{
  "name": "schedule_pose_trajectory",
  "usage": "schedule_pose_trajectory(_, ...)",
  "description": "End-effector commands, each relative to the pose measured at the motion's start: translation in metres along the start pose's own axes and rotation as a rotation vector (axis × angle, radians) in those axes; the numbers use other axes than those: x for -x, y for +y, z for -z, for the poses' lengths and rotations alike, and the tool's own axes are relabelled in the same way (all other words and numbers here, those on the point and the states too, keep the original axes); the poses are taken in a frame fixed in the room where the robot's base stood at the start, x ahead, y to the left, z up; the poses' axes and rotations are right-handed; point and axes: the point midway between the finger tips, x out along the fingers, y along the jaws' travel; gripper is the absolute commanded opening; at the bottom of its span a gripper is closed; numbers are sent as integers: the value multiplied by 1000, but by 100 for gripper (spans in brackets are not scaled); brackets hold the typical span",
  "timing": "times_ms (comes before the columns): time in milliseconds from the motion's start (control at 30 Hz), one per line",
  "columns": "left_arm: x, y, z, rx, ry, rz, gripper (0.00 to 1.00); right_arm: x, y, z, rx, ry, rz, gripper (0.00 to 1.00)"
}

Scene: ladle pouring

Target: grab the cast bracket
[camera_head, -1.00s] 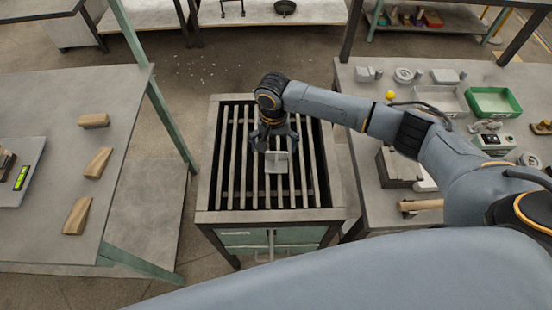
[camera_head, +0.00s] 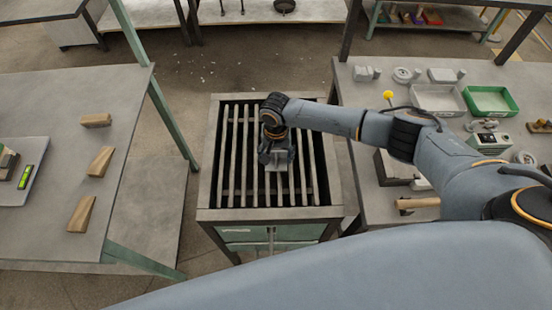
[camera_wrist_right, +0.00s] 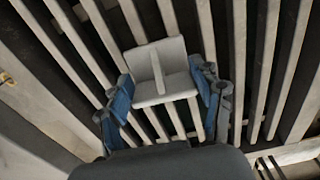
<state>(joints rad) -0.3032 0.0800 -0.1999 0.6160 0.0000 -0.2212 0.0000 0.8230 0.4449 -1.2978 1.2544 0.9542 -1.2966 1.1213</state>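The cast bracket (camera_head: 279,186) is a light grey angled piece with a middle rib. It sits on the slatted grate of the metal stand, partly hidden under my gripper in the head view. In the right wrist view the bracket (camera_wrist_right: 160,72) shows its two plates and rib. My right gripper (camera_head: 277,162) is down over it. In the right wrist view the blue fingers of the right gripper (camera_wrist_right: 163,88) are apart, one on each side of the bracket, very close to its side edges. Firm contact cannot be made out. My left gripper is out of view.
The grate stand (camera_head: 208,185) has dark gaps between its bars. The right table (camera_head: 360,110) carries a green tray (camera_head: 490,101), a grey tray (camera_head: 437,99) and a hammer-like tool (camera_head: 418,202).

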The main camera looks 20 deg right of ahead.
Motion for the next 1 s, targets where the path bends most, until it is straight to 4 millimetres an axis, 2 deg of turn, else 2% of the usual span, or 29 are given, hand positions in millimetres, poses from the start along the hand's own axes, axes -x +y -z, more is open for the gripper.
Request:
schedule_pose_trajectory(367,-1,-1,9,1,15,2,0,1,0,0,-1,1,0,29)
schedule_pose_trajectory(533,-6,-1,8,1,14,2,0,11,0,1,0,2,2,29)
schedule_pose_trajectory(667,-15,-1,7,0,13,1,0,31,0,1,1,5,5,29)
schedule_pose_trajectory(767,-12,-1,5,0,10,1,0,49,7,-14,4,2,3,29)
schedule_pose_trajectory(1000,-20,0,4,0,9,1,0,93,25,-52,4,1,1,29)
